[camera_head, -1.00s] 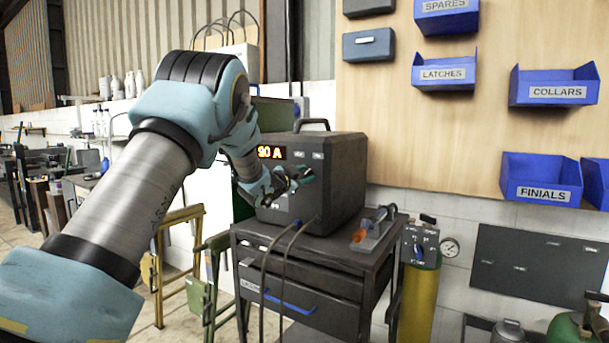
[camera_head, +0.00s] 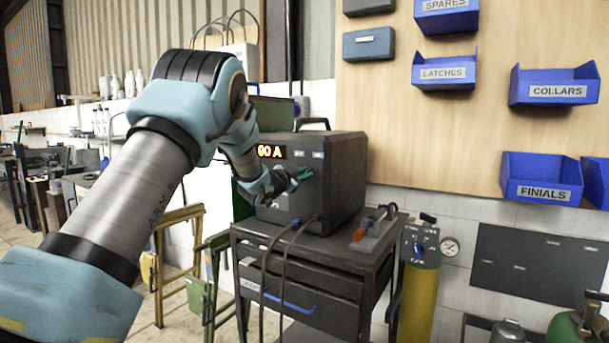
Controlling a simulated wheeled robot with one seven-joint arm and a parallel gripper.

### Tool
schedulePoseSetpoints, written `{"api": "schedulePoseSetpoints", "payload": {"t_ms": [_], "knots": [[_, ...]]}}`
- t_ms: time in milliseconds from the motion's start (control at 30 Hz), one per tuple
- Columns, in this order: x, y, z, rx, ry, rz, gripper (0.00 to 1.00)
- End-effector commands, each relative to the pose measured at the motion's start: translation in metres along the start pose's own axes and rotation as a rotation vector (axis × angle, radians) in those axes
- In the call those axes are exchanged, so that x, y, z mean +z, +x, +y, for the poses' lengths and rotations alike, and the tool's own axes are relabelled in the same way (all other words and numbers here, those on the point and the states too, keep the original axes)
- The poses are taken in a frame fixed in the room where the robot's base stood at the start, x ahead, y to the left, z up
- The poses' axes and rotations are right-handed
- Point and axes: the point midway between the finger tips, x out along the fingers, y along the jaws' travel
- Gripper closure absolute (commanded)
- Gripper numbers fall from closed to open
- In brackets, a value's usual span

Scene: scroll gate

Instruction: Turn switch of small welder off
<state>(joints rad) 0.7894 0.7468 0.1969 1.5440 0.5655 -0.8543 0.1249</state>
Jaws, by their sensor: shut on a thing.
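The small welder (camera_head: 340,180) is a dark grey box with a top handle, standing on a dark metal cart. Its orange display (camera_head: 271,152) is lit and shows an amp reading; the first digit is hard to make out. My gripper (camera_head: 304,173) is at the upper right part of the welder's front panel, with its teal fingertips against it. It is shut on a small control on that panel. The fingers hide that control, so I cannot see its shape or its position.
Two cables hang from the welder's front over the cart (camera_head: 330,243). A tool with an orange part (camera_head: 360,234) lies on the cart's right side. A yellow gas cylinder (camera_head: 418,300) stands right of the cart. Blue bins (camera_head: 541,190) hang on the wall board.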

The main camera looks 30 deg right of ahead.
Motion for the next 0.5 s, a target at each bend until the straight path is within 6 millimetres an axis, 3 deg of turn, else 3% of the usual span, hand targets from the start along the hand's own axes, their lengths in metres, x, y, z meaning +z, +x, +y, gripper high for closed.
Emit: {"api": "schedulePoseSetpoints", "payload": {"t_ms": [500], "knots": [[0.002, -0.0006, -0.0037, -0.001, -0.382, -0.001, 1.0]]}}
